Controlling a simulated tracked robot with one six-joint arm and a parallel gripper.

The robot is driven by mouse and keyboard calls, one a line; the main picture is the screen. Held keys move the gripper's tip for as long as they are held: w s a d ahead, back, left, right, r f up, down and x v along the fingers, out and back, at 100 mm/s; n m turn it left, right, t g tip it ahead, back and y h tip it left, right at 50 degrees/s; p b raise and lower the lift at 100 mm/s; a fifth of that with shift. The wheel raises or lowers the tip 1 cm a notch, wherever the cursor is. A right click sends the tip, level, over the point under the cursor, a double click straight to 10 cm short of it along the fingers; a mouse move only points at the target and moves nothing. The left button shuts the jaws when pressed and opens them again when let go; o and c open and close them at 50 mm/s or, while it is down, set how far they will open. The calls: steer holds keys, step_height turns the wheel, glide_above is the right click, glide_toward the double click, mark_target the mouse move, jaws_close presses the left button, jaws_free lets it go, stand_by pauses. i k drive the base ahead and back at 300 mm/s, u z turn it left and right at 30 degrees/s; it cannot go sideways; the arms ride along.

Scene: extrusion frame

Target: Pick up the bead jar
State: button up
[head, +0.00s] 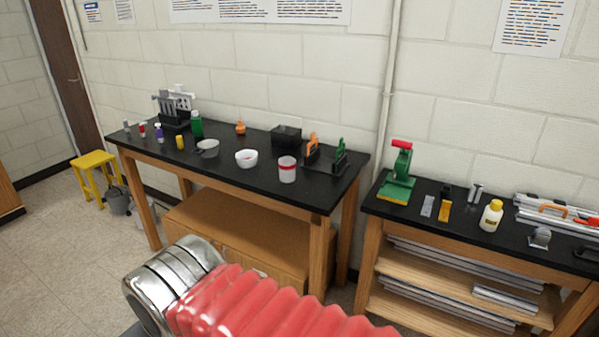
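A white jar with a red band (287,170) stands upright near the front edge of the left black-topped table; it looks most like the bead jar, but its contents cannot be made out. A white bottle with a yellow cap (491,216) stands on the right bench. My arm, with metal rings and a red ribbed sleeve, crosses the bottom of the head view, well apart from the jar. My gripper is out of view.
On the left table (262,190), a white bowl (246,159) is left of the jar, and an orange-and-black rack (312,148) stands behind it to the right. A green press (399,175) stands on the right bench. A yellow stool (95,163) and open floor lie at left.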

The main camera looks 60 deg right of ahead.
mark_target(287, 170)
steer(key=z, duration=1.7)
